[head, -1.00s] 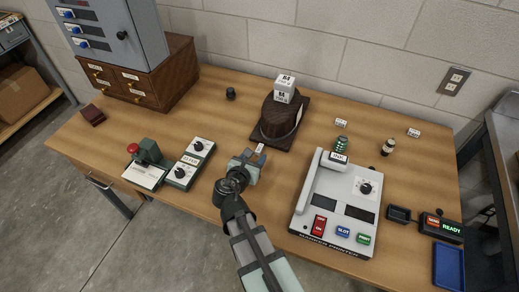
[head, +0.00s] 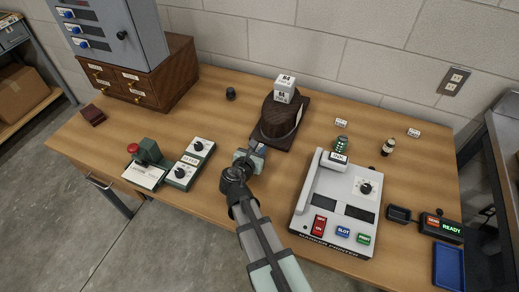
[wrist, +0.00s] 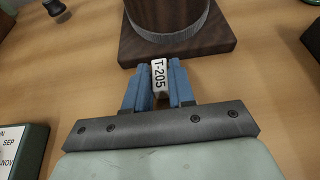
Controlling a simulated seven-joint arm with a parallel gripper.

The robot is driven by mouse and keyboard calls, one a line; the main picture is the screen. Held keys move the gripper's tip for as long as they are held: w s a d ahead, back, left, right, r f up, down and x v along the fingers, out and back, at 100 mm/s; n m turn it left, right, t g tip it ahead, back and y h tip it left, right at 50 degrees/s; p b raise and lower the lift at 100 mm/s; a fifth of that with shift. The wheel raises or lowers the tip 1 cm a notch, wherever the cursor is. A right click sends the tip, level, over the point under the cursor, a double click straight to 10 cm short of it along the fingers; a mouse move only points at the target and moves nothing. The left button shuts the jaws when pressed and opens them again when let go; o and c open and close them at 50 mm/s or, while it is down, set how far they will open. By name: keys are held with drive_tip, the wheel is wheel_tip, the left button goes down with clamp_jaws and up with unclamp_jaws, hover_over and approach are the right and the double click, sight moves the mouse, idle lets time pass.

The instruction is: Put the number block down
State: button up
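The number block (wrist: 160,77) is a small white piece marked "T-205". In the wrist view it sits between the two blue fingers of my gripper (wrist: 159,82), which appear closed against both its sides. In the head view my gripper (head: 257,149) is at the front edge of the dark wooden base (head: 260,140), with the block mostly hidden by the fingers. The base also shows in the wrist view (wrist: 135,49), just beyond the block. I cannot tell whether the block touches the base or the table.
A grey printer (head: 331,220) is on the right, date dials (head: 188,165) and a green stamping device (head: 145,155) on the left.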

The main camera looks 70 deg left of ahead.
clamp_jaws()
wheel_tip(320, 180, up, 10)
idle(0.8)
